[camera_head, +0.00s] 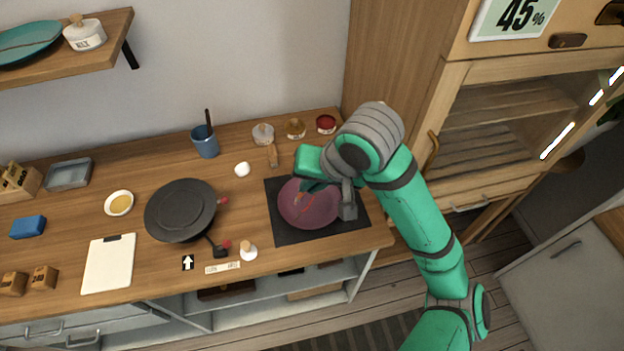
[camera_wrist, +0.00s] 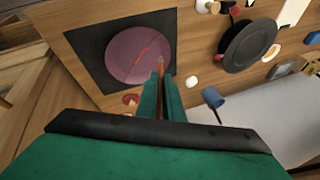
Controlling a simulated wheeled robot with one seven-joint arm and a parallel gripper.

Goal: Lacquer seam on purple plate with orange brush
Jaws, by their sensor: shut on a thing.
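The purple plate (camera_head: 318,213) lies on a dark square mat (camera_head: 353,219); it also shows in the wrist view (camera_wrist: 128,58). I cannot tell whether the tip touches the plate. In the head view my gripper (camera_head: 316,183) is over the far part of the plate, and the brush is largely hidden.
Small jars stand behind the mat: a pale one (camera_head: 263,134), a gold one (camera_head: 296,129) and a red one (camera_head: 326,124). A wooden cabinet (camera_head: 510,120) stands right.

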